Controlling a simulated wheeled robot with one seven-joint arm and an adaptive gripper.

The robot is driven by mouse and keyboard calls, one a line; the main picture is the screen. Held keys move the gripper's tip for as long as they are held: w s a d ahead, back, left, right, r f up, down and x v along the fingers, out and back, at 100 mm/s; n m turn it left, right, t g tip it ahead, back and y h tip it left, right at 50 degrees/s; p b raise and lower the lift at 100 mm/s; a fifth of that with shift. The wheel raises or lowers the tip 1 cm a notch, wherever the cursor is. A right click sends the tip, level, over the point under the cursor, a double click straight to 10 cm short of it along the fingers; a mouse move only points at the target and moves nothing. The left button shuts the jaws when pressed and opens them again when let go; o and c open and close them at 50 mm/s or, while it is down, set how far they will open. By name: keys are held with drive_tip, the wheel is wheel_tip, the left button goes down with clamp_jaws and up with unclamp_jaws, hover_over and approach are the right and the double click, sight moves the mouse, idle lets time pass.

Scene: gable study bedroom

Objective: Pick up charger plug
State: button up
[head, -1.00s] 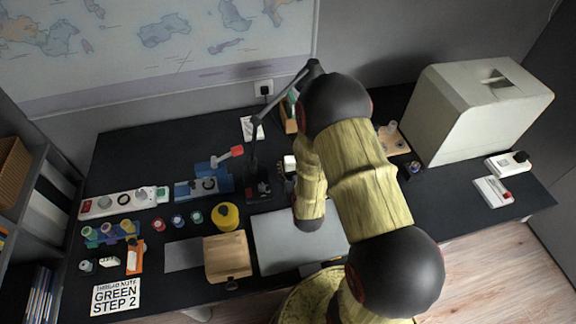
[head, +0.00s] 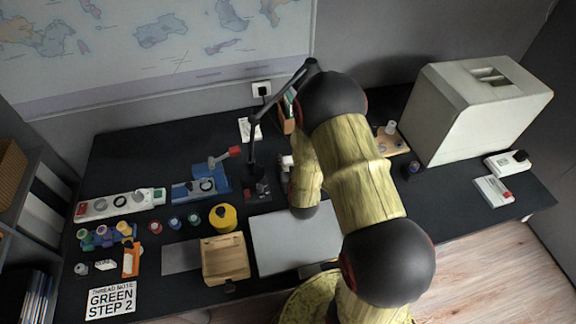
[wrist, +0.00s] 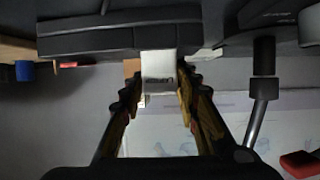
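The charger plug (wrist: 158,66) is a small white block in the middle of the wrist view. My gripper (wrist: 159,82) has one dark finger with yellowish inner parts against each side of it, so it looks shut on the plug. In the head view, my gripper (head: 286,164) is mostly hidden behind my arm, over the black desk beside the lamp base. Only a small pale patch shows there. I cannot tell whether the plug touches the desk.
A desk lamp (head: 253,150) stands just left of my gripper. A grey laptop-like slab (head: 290,240) lies in front. A wooden box (head: 226,262), yellow tape roll (head: 222,217) and power strip (head: 115,205) are left. A large pale machine (head: 475,110) stands right.

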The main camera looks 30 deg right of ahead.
clamp_jaws()
drive_tip(key=shift+r, duration=0.15)
